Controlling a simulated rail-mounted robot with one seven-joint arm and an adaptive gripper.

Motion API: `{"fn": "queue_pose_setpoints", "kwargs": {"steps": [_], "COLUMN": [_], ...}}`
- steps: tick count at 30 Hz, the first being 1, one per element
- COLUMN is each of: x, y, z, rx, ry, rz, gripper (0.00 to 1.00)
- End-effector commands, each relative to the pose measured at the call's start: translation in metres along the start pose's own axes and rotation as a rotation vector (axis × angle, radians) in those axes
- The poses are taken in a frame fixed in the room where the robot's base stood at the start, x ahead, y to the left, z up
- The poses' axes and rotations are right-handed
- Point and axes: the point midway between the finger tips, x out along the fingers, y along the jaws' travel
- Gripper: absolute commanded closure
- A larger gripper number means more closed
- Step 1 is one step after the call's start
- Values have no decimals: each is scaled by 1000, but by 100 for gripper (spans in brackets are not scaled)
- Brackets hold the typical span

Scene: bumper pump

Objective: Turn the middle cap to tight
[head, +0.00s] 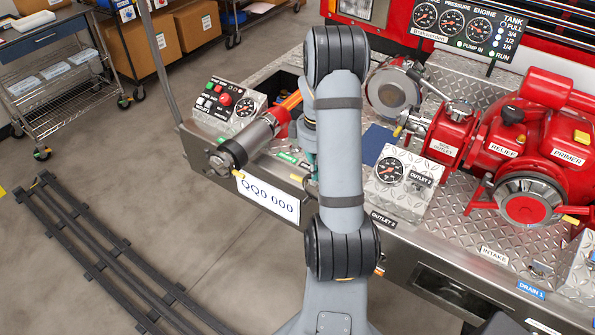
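A round grey-faced cap (392,92) shows at the back, just right of my upright arm link. A small teal part (309,146) shows at the link's left edge. My gripper's fingers are hidden, so whether they are open or touch a cap cannot be seen.
A black, silver and red nozzle-like cylinder (256,136) juts over the panel's left front. Gauge boxes (393,180) and a red valve body (450,135) stand right of my arm. A wire cart (66,75) is at far left; open floor (130,165) lies front left.

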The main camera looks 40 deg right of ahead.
Motion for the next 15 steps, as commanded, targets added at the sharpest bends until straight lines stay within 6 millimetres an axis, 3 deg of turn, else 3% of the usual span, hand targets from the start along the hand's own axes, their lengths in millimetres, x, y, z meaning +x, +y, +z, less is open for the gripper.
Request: {"fn": "queue_pose_setpoints", "kwargs": {"steps": [15], "x": [10], "y": [6], "z": [37], "rx": [4], "ry": [-4], "rz": [-3], "gripper": [100]}}
